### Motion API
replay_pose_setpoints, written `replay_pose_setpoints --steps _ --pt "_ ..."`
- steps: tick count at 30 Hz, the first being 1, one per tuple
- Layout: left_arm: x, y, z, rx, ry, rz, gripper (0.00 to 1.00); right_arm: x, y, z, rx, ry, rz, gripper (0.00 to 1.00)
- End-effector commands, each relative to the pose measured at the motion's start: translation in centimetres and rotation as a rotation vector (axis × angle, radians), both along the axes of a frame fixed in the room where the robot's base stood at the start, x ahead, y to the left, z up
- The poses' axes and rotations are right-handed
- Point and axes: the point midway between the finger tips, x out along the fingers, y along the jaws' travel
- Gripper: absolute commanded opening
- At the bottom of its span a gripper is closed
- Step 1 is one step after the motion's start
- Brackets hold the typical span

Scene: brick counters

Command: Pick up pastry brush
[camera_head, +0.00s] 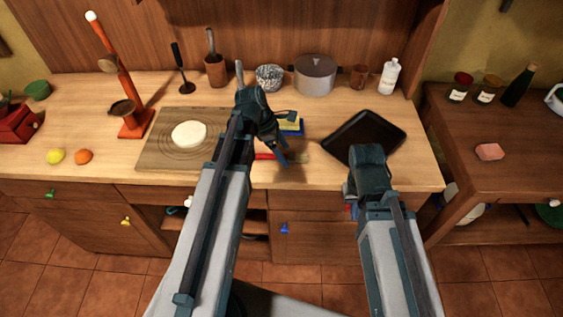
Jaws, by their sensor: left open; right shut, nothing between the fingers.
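The pastry brush (264,156) lies near the front edge of the wooden counter (100,165), its red handle to the left and its pale end to the right. My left gripper (288,140) is open just above it, with one dark finger pointing down over the brush and partly hiding its middle. Nothing shows between the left fingers. My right gripper (367,172) is shut and empty at the counter's front edge, below the dark tray. Its fingers are mostly hidden behind its own body.
A yellow and blue sponge (290,124) lies right behind my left gripper. A dark tray (364,138) is to the right. A board (156,153) with flat dough (189,134) is to the left. A grey pot (315,76) and a speckled bowl (269,78) stand behind.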

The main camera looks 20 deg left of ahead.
Motion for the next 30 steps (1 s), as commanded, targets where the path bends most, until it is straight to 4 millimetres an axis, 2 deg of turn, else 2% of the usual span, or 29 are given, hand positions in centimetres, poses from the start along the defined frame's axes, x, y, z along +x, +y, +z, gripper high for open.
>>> replay_pose_setpoints --steps 1,8,21,30 --pt "0.04 -0.12 -0.48 0.0 0.0 0.0 0.82 0.0 0.0 -0.48 0.0 0.0 0.0 0.0" --pt "0.04 -0.14 -0.25 0.0 0.0 0.0 0.8 0.0 -0.01 -0.26 0.0 0.0 0.0 0.0" --pt "0.02 -0.14 -0.26 0.0 0.0 0.0 0.01 -0.01 0.0 -0.26 0.0 0.0 0.0 0.0" --pt "0.03 -0.12 -0.19 0.0 0.0 0.0 0.0 0.0 0.0 -0.19 0.0 0.0 0.0 0.0"
